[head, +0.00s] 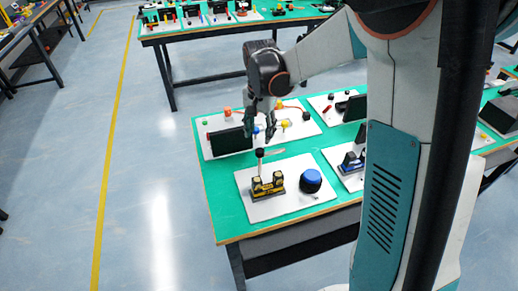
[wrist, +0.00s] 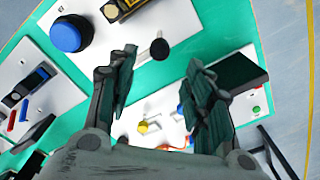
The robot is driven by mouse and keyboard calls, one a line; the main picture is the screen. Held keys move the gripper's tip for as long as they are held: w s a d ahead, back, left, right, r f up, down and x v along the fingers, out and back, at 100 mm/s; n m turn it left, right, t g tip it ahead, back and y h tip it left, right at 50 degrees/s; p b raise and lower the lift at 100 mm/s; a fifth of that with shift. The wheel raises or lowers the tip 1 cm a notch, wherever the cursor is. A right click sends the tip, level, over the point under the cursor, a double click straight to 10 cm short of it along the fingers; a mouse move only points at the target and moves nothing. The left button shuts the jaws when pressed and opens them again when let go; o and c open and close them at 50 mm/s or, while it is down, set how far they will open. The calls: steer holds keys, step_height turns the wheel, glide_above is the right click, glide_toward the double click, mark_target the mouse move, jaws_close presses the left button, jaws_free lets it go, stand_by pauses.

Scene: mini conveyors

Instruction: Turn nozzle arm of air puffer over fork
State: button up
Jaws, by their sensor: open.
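My gripper (head: 262,128) is open and empty above the far board (head: 215,151), its fingers pointing down. In the wrist view its two fingers (wrist: 162,80) stand apart, with nothing held between them. Beneath them are a small yellow part (wrist: 148,126) with a thin metal rod and an orange part (wrist: 178,147). In the head view that board carries a yellow-tipped part (head: 284,124), an orange block (head: 228,112) and an orange hose (head: 292,105). I cannot tell which of these is the nozzle arm or the fork; my gripper hides part of the board.
A black upright panel (head: 230,141) stands left of my gripper. A black ball knob (head: 260,153) on a pale stem rises from the near board, by a yellow-black device (head: 267,185) and a blue dome (head: 311,180). Green table (head: 212,205) shows bare at the left.

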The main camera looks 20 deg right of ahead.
mark_target(260, 150)
step_height(260, 150, down, 8)
steer(key=shift+r+b, duration=0.1)
steer(key=shift+b, duration=0.9)
jaws_close()
